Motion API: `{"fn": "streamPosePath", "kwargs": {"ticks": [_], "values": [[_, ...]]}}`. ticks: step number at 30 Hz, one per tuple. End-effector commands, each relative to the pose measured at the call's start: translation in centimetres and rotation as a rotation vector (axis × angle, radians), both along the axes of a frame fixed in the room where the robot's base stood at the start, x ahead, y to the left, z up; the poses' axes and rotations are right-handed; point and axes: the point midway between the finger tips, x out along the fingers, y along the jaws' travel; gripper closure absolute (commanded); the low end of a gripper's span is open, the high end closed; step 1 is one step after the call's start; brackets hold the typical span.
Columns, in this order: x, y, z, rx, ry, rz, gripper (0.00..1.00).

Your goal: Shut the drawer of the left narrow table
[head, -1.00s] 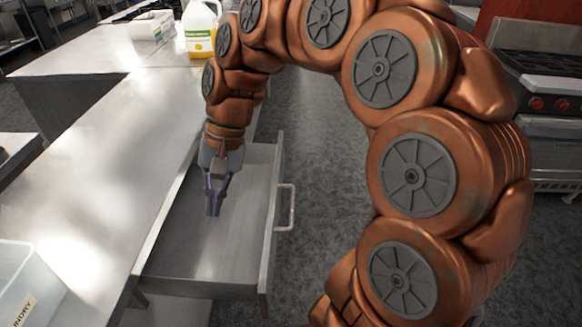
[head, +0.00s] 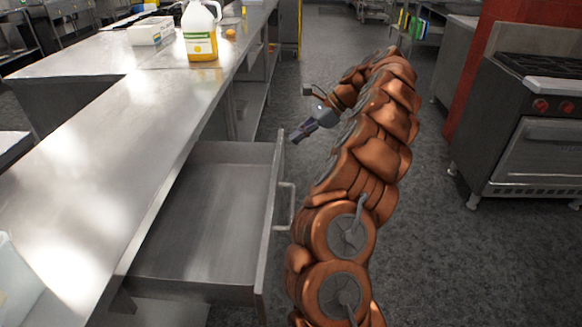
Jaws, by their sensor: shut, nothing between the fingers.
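The open drawer (head: 205,215) juts out to the right from under the steel table (head: 95,190) on the left. It looks empty. Its front panel (head: 270,235) faces right and carries a bar handle (head: 286,205). My gripper (head: 296,137) is shut and empty. It is in the air near the far end of the front panel, on the outer side, pointing left and down. I cannot tell whether it touches the panel.
A jug of yellow liquid (head: 200,45) and a white box (head: 150,32) stand on the far part of the tabletop. A stove (head: 530,130) stands at the right. The floor (head: 420,230) between is clear.

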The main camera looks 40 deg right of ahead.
Motion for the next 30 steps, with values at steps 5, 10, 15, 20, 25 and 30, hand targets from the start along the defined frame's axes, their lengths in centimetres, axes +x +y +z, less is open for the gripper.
{"fn": "streamPosePath", "kwargs": {"ticks": [5, 10, 15, 20, 25, 30], "values": [[-1.9, -6.0, -3.5, 0.032, 0.071, -0.185, 1.00], [-3.1, -8.4, -4.8, 0.046, 0.105, -0.264, 1.00], [-3.0, -8.5, -5.3, 0.050, 0.111, -0.277, 1.00], [-2.3, -7.6, -6.2, 0.051, 0.109, -0.273, 1.00], [-1.3, -6.4, -7.7, 0.052, 0.109, -0.271, 1.00], [-0.2, -5.1, -9.5, 0.051, 0.111, -0.272, 1.00]]}}
